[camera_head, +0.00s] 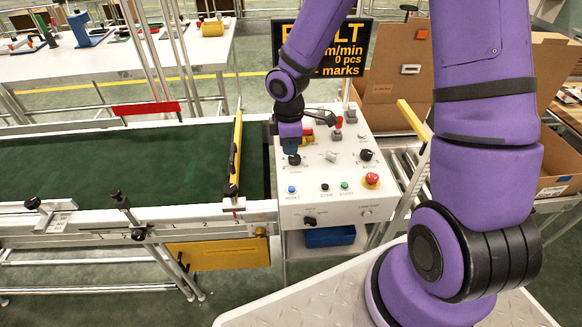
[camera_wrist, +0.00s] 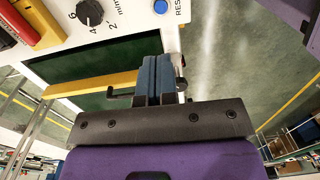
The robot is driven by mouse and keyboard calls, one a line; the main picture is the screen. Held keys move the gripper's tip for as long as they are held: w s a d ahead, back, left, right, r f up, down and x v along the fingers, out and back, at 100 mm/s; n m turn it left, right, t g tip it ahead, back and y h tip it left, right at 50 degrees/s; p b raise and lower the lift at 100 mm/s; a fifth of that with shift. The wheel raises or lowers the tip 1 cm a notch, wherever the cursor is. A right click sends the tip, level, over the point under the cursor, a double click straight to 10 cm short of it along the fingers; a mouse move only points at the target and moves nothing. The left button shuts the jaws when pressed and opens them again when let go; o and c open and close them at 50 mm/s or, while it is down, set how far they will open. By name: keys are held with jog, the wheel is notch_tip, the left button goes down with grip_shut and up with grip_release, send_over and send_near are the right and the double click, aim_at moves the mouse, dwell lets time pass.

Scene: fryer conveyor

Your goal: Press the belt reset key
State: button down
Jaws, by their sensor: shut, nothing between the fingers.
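The belt reset key is a small blue round button (camera_head: 291,189) on the front left of the white control panel (camera_head: 310,207), with a RESET label under it. In the wrist view the blue button (camera_wrist: 160,6) shows at the top edge, its label partly cut off. My gripper (camera_head: 291,157) is over the panel's left part, behind the button in the head view. In the wrist view my gripper (camera_wrist: 158,62) has its two blue fingers shut together with nothing between them, apart from the button in the picture. The exact height of the fingertips over the panel is unclear.
Beside the button are a black stop button (camera_head: 324,187), a green start button (camera_head: 343,186) and a red mushroom button (camera_head: 372,179). Knobs and a red-handled lever (camera_head: 338,124) stand behind. The green belt (camera_head: 110,165) lies left, with a yellow bar (camera_head: 236,150) across it.

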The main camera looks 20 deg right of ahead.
aim_at(292, 189)
jog(key=f, duration=1.3)
jog(key=shift+s+f, duration=0.2)
jog(key=shift+s, duration=0.1)
jog(key=shift+s+f, duration=0.25)
jog(key=shift+f, duration=0.55)
jog(key=shift+w+r, duration=0.1)
jog(key=shift+r, duration=0.3)
notch_tip(292, 189, up, 14)
jog(key=shift+w, duration=0.45)
jog(key=shift+a+f, duration=0.1)
